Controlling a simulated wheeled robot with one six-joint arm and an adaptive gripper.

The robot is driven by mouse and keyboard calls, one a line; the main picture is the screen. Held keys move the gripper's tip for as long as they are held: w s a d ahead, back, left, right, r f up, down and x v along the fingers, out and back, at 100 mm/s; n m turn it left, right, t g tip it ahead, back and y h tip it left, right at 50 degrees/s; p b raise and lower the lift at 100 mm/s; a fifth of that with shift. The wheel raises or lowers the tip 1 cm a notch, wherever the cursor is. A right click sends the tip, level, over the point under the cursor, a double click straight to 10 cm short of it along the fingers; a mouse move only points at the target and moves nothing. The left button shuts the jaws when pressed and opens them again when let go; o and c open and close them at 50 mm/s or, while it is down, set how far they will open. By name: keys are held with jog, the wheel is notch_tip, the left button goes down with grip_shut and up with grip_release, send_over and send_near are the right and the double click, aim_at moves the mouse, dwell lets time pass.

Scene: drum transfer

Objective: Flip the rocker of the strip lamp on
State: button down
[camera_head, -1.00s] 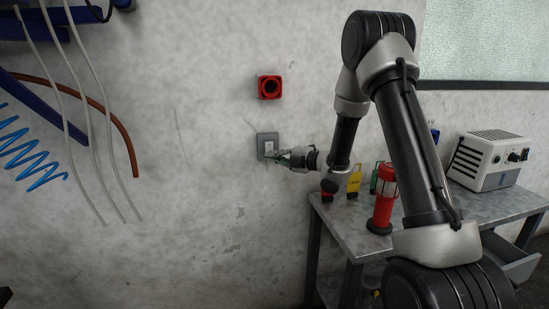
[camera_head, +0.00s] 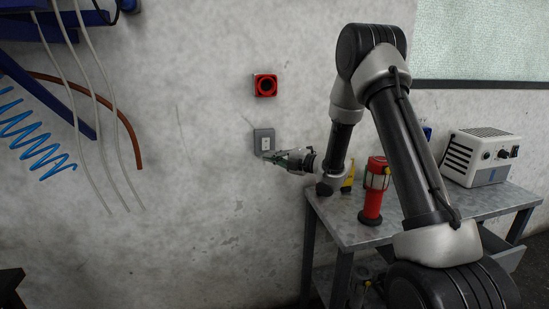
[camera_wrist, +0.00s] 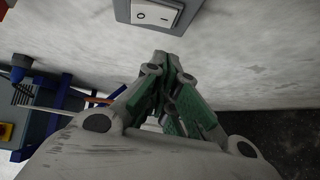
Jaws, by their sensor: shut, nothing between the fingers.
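The rocker switch (camera_head: 264,141) is a white rocker in a grey box on the wall, below a red square fitting. It also shows at the top of the wrist view (camera_wrist: 152,14), where its rocker bears an O at left and an I at right. I cannot tell which side is pressed in. My gripper (camera_head: 268,157) is shut and empty, its tips just below the switch box. In the wrist view the shut green-padded fingers (camera_wrist: 170,60) appear apart from the rocker. No strip lamp can be made out.
The red fitting (camera_head: 265,85) is on the wall above the switch. At right, a metal table (camera_head: 415,213) bears a red lantern (camera_head: 373,190), a yellow item (camera_head: 348,178) and a white box (camera_head: 480,157). Hoses and a blue coil (camera_head: 38,145) hang at left. The wall below the switch is bare.

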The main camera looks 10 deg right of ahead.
jog(key=f+v, duration=0.1)
jog(key=v, duration=0.8)
jog(key=shift+s+d+f, duration=0.2)
jog(key=shift+d, duration=0.1)
jog(key=s+d+r+m+h, duration=0.2)
jog(key=d+r+m+h, duration=0.7)
jog(key=r+h, duration=0.1)
jog(key=s+d+r+m+g+h, duration=0.25)
jog(key=s+r+m, duration=0.2)
jog(key=s, duration=0.25)
jog(key=s+a+m+g, duration=0.1)
jog(key=s+m, duration=0.5)
jog(key=s, duration=0.8)
jog(key=s+a+f+m+g, duration=0.1)
jog(key=s+m+g, duration=0.3)
jog(key=s, duration=1.1)
jog(key=a+m, duration=0.1)
jog(key=m, duration=0.2)
jog(key=shift+s+f+g, duration=0.25)
jog(key=shift+s+g, duration=0.05)
jog(key=shift+g, duration=0.05)
